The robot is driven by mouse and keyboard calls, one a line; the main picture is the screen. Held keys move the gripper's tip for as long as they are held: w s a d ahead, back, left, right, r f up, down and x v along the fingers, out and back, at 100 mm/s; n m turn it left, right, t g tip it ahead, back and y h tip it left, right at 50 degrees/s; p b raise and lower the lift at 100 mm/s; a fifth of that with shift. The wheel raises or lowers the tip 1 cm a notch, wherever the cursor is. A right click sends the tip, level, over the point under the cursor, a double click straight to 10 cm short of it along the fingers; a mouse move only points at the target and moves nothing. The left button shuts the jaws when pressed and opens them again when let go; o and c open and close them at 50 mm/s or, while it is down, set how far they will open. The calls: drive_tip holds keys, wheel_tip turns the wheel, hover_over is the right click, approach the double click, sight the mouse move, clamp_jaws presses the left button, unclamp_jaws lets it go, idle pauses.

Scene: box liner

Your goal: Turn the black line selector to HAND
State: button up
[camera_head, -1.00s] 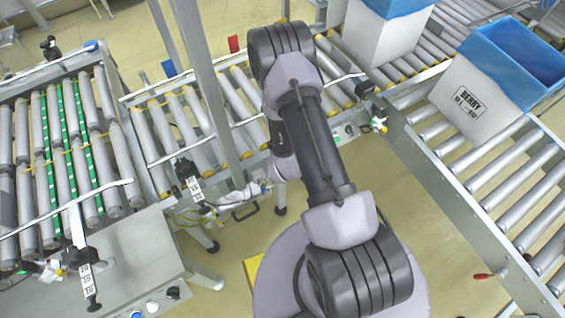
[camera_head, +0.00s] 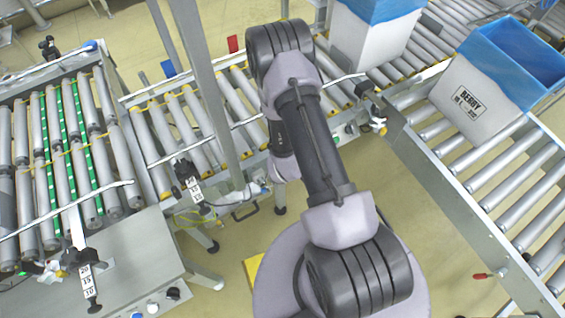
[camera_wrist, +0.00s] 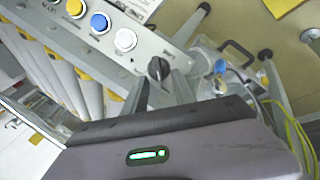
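The black selector (camera_wrist: 158,69) is a round knob at the end of a light grey control panel (camera_wrist: 146,52) in the wrist view. The small lettering by it is too blurred to read, and I cannot tell its pointer's setting. My gripper (camera_wrist: 160,88) has its two grey fingers apart, one on each side of the knob as seen in this view. I cannot tell whether the fingertips touch it. In the head view my own arm hides the knob and the fingers.
White (camera_wrist: 125,40), blue (camera_wrist: 98,22) and yellow (camera_wrist: 75,8) buttons line the same panel. Rollers (camera_wrist: 88,95) run alongside. A clear container with a blue cap (camera_wrist: 221,67) and yellow-green cables (camera_wrist: 292,125) lie close by. Another panel with a black knob (camera_head: 173,293) stands lower left.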

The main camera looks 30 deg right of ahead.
drive_tip(key=p+v, duration=0.7)
drive_tip(key=v, duration=0.9)
drive_tip(key=shift+s+r, duration=0.2)
drive_tip(key=shift+r, duration=0.1)
drive_tip(key=shift+w, duration=0.1)
